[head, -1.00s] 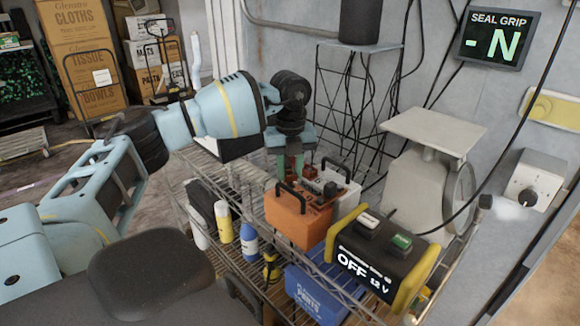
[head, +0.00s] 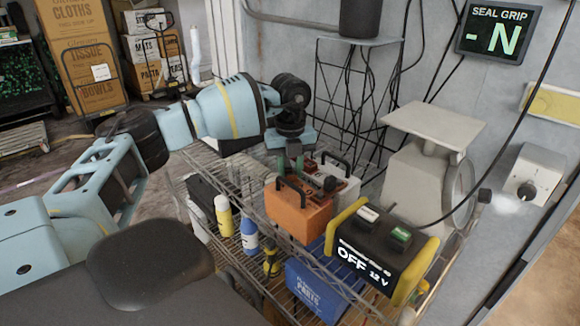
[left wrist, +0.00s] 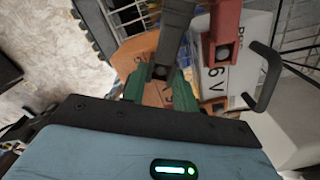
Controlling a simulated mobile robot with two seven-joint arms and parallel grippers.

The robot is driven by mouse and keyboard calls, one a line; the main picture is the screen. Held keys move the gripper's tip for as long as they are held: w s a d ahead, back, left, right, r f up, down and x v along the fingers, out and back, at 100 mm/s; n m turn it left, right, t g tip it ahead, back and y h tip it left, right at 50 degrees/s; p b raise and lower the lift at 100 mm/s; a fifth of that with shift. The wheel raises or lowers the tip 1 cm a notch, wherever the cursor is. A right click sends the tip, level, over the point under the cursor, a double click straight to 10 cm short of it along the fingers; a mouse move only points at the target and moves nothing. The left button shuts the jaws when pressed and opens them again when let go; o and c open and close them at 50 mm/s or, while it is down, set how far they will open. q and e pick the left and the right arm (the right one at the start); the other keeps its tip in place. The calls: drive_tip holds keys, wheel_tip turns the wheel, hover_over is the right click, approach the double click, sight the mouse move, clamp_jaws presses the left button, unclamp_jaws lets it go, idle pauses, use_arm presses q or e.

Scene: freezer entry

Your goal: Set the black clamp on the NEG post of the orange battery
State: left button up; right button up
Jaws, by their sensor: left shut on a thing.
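The orange battery (head: 298,216), with a black handle, stands on the wire rack in the head view; part of it shows in the left wrist view (left wrist: 139,58). My left gripper (head: 296,165) points down just behind its handle. In the left wrist view its green fingers (left wrist: 160,84) are shut on the dark grey-black clamp (left wrist: 174,32), which reaches away over the orange battery. I cannot tell whether the clamp touches the NEG post; the post and its label are not readable. My right gripper is not in view.
A white 6 V battery (left wrist: 246,75) stands close beside, with a red clamp (left wrist: 223,36) near its top. The charger (head: 378,246) reads OFF, 12 V. A scale (head: 428,170) stands behind it. A blue bin (head: 318,290) and bottles (head: 249,236) are below.

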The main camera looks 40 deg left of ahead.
use_arm(q)
drive_tip(key=shift+f, duration=0.15)
drive_tip(key=o, duration=1.2)
drive_tip(key=shift+c, duration=0.2)
wheel_tip(320, 180, up, 8)
drive_tip(key=shift+f, duration=0.1)
drive_tip(key=shift+f, duration=0.1)
